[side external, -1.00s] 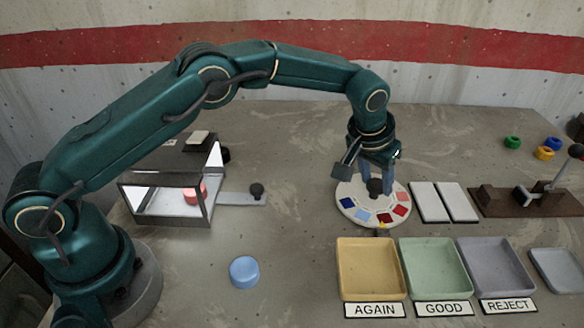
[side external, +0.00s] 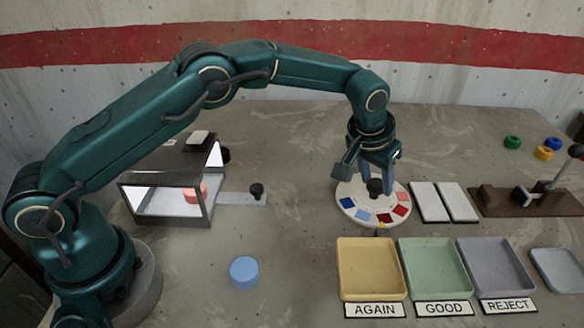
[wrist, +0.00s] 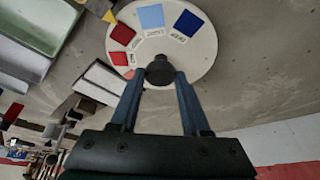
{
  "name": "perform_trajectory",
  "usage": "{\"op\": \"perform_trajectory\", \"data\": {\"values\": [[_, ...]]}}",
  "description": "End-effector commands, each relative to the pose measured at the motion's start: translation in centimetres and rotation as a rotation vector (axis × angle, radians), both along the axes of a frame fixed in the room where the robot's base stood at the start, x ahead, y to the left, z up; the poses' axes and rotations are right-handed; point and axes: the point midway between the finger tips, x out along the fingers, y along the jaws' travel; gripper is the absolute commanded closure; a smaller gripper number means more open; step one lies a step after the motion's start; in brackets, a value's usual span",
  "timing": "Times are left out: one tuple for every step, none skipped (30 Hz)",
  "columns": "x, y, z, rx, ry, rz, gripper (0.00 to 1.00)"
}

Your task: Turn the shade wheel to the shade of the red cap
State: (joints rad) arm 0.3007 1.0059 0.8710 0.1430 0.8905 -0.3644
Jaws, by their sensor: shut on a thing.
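The white shade wheel (side external: 352,190) lies on the table with light blue, dark blue and several red or pink patches around its rim. Its dark knob (side external: 375,187) stands at the centre. My gripper (side external: 377,178) points down and is shut on the knob; in the wrist view the fingertips (wrist: 160,76) sit on either side of the knob (wrist: 159,71). A yellow pointer (wrist: 109,17) is at the wheel's edge, nearest a red patch (wrist: 122,34). The red cap (side external: 197,192) sits inside the lit box (side external: 170,185) at left and looks salmon red there.
A blue cap (side external: 244,271) lies on open table. Yellow (side external: 366,290), green (side external: 433,287) and grey (side external: 495,283) trays stand in front of the wheel. Two white plates (side external: 443,202) and a brown lever fixture (side external: 500,203) are right of it. Small coloured rings (side external: 544,153) lie behind.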

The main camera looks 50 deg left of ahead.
Motion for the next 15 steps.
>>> {"op": "perform_trajectory", "data": {"values": [[-0.03, -0.1, 0.1, -0.002, 0.0, -0.001, 1.0], [-0.03, -0.1, 0.11, -0.002, 0.0, -0.001, 1.0], [-0.03, -0.1, 0.11, -0.002, 0.0, -0.001, 1.0], [-0.03, -0.1, 0.11, -0.002, 0.0, -0.001, 1.0], [-0.03, -0.1, 0.11, -0.002, 0.0, -0.001, 1.0], [-0.03, -0.1, 0.11, -0.002, 0.0, -0.001, 1.0], [-0.03, -0.1, 0.11, -0.002, 0.0, -0.002, 1.0], [-0.03, -0.1, 0.11, -0.002, 0.0, -0.003, 1.0], [-0.04, -0.09, 0.11, -0.002, 0.0, -0.007, 1.0], [-0.04, -0.09, 0.11, -0.003, 0.0, -0.011, 1.0], [-0.03, -0.09, 0.12, -0.003, 0.0, -0.017, 1.0], [-0.02, -0.09, 0.13, -0.003, 0.0, -0.026, 1.0], [-0.02, -0.09, 0.13, -0.004, 0.0, -0.035, 1.0], [-0.02, -0.07, 0.13, -0.003, 0.0, -0.046, 1.0], [-0.04, -0.04, 0.12, -0.002, 0.001, -0.062, 1.0]]}}
